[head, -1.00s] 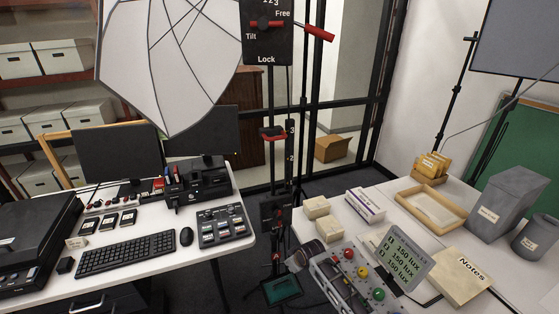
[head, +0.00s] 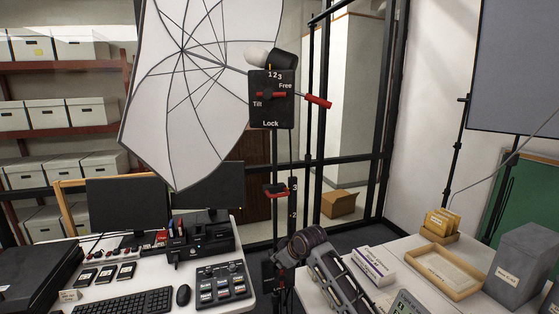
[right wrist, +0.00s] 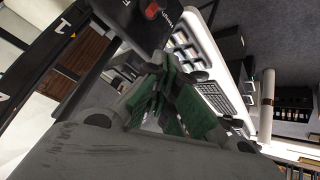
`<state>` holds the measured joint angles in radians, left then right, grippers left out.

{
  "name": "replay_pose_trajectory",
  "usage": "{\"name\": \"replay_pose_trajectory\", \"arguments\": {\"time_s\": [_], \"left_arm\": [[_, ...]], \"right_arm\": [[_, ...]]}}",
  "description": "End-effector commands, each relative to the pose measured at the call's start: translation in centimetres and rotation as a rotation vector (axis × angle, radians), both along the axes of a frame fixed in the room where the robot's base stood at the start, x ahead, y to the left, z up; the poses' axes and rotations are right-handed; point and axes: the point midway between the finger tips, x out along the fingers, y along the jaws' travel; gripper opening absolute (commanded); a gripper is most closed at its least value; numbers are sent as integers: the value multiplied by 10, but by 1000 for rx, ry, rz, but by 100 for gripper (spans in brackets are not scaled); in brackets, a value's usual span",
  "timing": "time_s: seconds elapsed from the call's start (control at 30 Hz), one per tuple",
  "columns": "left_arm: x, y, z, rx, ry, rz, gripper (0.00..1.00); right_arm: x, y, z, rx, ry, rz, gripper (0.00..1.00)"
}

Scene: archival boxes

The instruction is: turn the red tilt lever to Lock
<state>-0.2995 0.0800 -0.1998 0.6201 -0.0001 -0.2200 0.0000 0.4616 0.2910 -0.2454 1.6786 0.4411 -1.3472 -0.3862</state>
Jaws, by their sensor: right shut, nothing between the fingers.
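The black tilt plate (head: 262,114) hangs on the stand in front of the white umbrella, marked Free at upper right and Lock at the bottom. My left gripper is out of view.
A red clamp (head: 275,190) sits on the numbered pole below the plate. The umbrella (head: 190,90) fills the space left of the plate. Desks stand on both sides, with a keyboard (head: 128,301) on the left and a wooden tray (head: 447,270) on the right.

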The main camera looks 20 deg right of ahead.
Motion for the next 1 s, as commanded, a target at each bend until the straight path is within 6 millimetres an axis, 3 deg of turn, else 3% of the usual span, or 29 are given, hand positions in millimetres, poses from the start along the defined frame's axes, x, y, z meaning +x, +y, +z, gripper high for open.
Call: {"name": "replay_pose_trajectory", "arguments": {"time_s": [0.03,0.4,1.0], "left_arm": [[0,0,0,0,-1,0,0],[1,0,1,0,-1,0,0],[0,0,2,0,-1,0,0]], "right_arm": [[4,1,18,-6,-18,14,0],[12,8,127,-56,-115,121,0],[2,12,281,-160,-263,271,0]]}}
